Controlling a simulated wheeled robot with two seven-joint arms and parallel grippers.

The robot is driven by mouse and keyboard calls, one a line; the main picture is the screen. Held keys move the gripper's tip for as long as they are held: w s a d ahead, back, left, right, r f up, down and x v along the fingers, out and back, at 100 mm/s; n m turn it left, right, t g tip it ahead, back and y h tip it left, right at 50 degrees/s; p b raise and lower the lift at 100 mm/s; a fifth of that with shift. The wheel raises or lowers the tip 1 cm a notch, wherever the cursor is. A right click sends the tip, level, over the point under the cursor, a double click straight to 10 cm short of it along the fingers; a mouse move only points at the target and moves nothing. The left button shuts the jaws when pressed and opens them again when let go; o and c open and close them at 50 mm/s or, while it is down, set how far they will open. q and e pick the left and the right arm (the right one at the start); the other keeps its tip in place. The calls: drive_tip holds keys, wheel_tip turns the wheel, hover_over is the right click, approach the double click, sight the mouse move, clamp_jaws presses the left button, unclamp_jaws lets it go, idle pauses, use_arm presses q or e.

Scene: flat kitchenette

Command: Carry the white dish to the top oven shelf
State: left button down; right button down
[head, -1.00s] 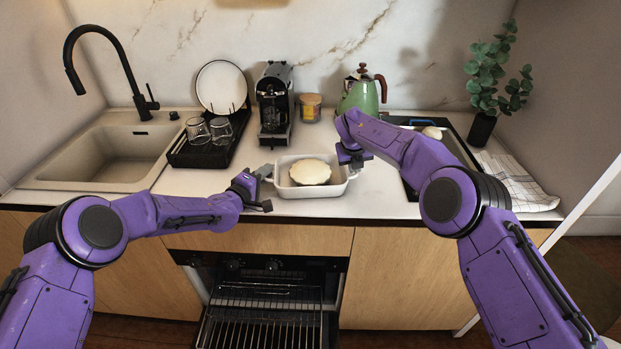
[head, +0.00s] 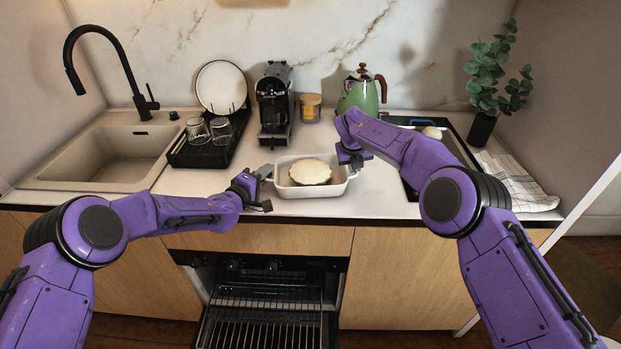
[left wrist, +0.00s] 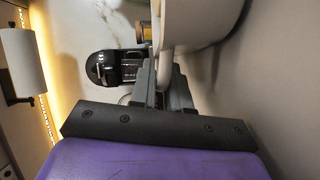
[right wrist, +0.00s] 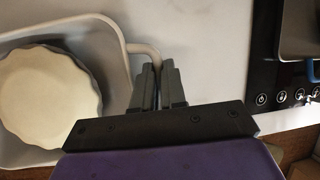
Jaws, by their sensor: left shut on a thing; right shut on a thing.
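The white dish (head: 312,190) is a rectangular baking dish with a handle at each end, at the counter's front edge. A pale round fluted thing (head: 310,172) sits inside it. My left gripper (head: 265,173) is shut on the dish's left handle; the left wrist view shows its fingers (left wrist: 165,85) around it. My right gripper (head: 352,160) is shut on the right handle, seen between the fingers (right wrist: 157,80) in the right wrist view. The oven (head: 265,300) below the counter is open, with wire racks (head: 270,292) showing. I cannot tell whether the dish touches the counter.
A coffee machine (head: 274,103), yellow candle jar (head: 310,107) and green kettle (head: 360,95) stand behind the dish. A black rack (head: 205,150) with glasses and the sink (head: 105,155) are left. The hob (head: 445,150), plant (head: 485,90) and towel (head: 517,182) are right.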

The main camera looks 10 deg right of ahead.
use_arm(q)
drive_tip(key=shift+a+f, duration=0.1)
drive_tip(key=shift+f, duration=0.1)
use_arm(e)
drive_tip(key=shift+w+d+r, duration=0.1)
drive_tip(key=shift+d+r, duration=0.05)
drive_tip(key=shift+r, duration=0.1)
